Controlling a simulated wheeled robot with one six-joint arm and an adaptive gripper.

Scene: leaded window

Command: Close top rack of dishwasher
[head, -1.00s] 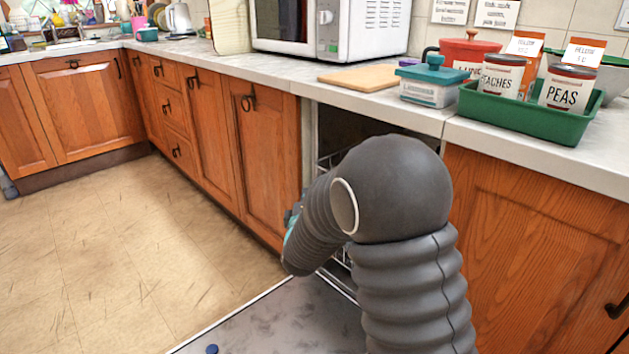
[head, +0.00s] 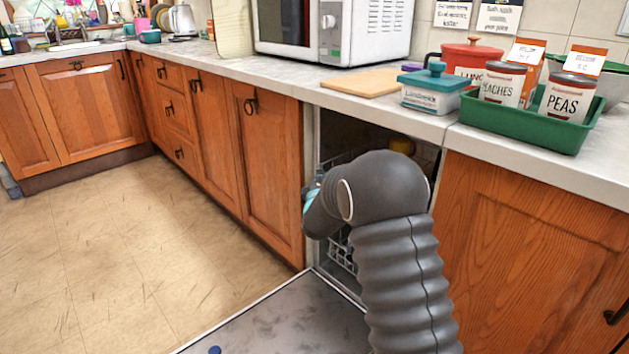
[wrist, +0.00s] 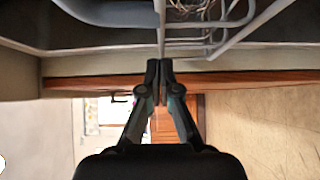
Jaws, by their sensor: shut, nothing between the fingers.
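The dishwasher is open under the counter, its door (head: 290,318) lowered flat. White wires of the upper rack (head: 340,158) show inside the opening, left of my arm. Lower rack wires (head: 340,250) show beneath my arm. My arm covers most of the opening, so I cannot tell how far the top rack is out. In the wrist view my gripper (wrist: 160,65) is shut and empty, with its tips close to grey rack wires (wrist: 200,25). I cannot tell whether they touch.
Wooden cabinets (head: 270,180) flank the opening. The counter above holds a cutting board (head: 362,81), a teal-lidded box (head: 433,92) and a green tray (head: 520,126) with cans. The floor (head: 120,250) at left is clear.

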